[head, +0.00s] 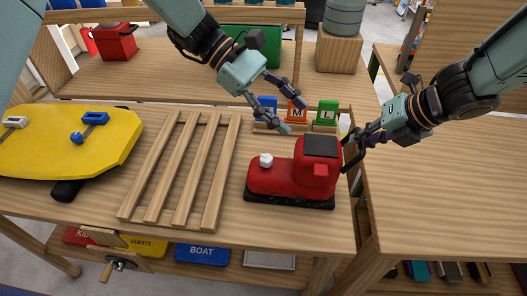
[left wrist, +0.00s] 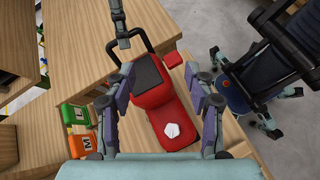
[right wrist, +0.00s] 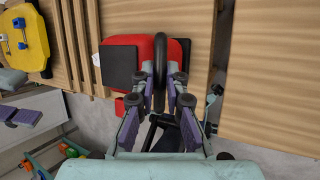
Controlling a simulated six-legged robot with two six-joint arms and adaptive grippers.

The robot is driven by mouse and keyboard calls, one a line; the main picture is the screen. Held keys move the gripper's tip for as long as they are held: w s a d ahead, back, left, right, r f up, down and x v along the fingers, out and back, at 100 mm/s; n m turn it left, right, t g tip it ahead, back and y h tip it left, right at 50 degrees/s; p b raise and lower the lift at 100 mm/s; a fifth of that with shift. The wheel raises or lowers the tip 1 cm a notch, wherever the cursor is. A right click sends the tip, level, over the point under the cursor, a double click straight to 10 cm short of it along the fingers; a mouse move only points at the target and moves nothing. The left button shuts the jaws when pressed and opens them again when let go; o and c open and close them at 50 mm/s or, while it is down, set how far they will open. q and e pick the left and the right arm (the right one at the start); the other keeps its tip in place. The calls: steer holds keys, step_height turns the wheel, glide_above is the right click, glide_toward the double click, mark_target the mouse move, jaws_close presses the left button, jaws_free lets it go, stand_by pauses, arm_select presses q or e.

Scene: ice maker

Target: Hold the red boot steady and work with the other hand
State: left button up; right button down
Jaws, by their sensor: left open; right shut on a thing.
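The red boot (head: 283,178) stands upright on its black sole near the front right of the wooden table. It has a black top, a white knob (head: 266,160) on the toe and a red block on its side. My right gripper (head: 350,158) is shut on the black loop handle (right wrist: 160,68) at the back of the boot. My left gripper (head: 291,122) is open and empty above the boot; in the left wrist view the boot (left wrist: 158,92) shows between and beyond its fingers, with the white knob (left wrist: 172,130) uncovered.
Blue, orange "M" (head: 297,112) and green "L" (head: 326,112) blocks stand in a rack behind the boot. A slatted wooden rack (head: 184,170) lies left of it, and a yellow board (head: 60,140) lies further left. A clear wooden table (head: 440,180) is at right.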

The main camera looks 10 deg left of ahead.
mark_target(266, 158)
arm_select(q)
steer(key=w+a+f+n+t+y, duration=0.2)
steer(key=w+a+f+y, duration=0.35)
steer(key=a, duration=0.35)
steer(key=shift+y, duration=0.45)
steer(key=x, duration=1.1)
steer(key=shift+s+d+r, duration=0.1)
steer(key=shift+s+d, duration=0.25)
steer(key=shift+s, duration=0.05)
jaws_close()
